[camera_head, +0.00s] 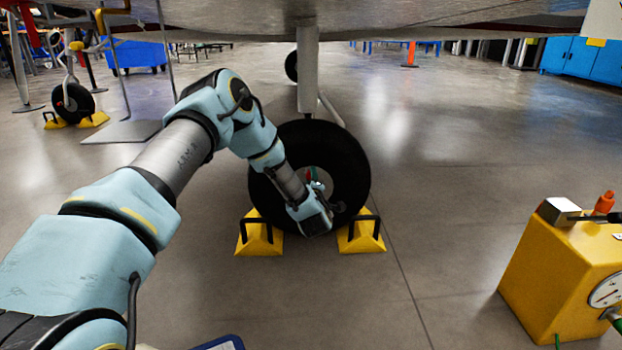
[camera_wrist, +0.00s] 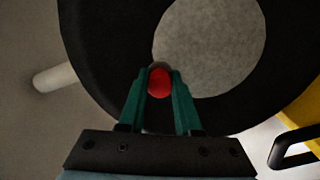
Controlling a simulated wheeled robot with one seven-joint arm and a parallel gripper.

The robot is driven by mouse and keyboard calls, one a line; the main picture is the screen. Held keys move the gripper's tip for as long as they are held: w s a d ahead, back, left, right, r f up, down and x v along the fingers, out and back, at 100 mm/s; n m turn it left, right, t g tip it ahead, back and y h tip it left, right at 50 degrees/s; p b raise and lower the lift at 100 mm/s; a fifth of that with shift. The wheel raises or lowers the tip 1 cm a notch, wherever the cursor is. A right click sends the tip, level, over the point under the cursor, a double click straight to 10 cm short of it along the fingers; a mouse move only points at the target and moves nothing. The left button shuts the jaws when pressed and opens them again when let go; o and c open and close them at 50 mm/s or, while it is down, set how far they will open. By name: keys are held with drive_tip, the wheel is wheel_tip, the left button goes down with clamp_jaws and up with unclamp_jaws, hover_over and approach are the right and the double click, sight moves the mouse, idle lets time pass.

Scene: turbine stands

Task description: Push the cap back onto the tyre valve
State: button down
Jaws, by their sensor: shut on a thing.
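The black tyre (camera_head: 345,165) stands upright on the floor under the aircraft, and it fills much of the wrist view (camera_wrist: 95,50) around a grey wheel disc (camera_wrist: 212,45). My gripper (camera_wrist: 159,82) is in front of the wheel, its green fingers shut on the red cap (camera_wrist: 160,82). The cap lies over the lower left edge of the grey disc in the wrist view. The valve stem is hidden behind the cap, so I cannot tell whether the two touch. In the head view my gripper (camera_head: 316,183) shows only in part at the wheel's hub.
Yellow chocks stand left (camera_head: 259,236) and right (camera_head: 361,234) of the tyre. The landing-gear strut (camera_head: 308,70) rises to the aircraft's underside (camera_head: 380,17). A yellow box with a gauge (camera_head: 560,270) stands at the right. The floor between it and the wheel is clear.

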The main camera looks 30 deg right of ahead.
drive_tip(key=shift+w+r, duration=0.15)
drive_tip(key=shift+w, duration=0.05)
drive_tip(key=c, duration=0.7)
unclamp_jaws()
drive_tip(key=shift+o, duration=0.9)
drive_tip(key=shift+r, duration=0.2)
drive_tip(key=c, duration=0.4)
drive_tip(key=o, duration=0.5)
drive_tip(key=shift+o, duration=0.3)
drive_tip(key=shift+s+a+p, duration=0.2)
drive_tip(key=shift+s+p, duration=0.1)
drive_tip(key=shift+s, duration=0.05)
drive_tip(key=p+v, duration=0.2)
drive_tip(key=v, duration=0.4)
drive_tip(key=shift+s+f, duration=0.25)
drive_tip(key=shift+f, duration=0.05)
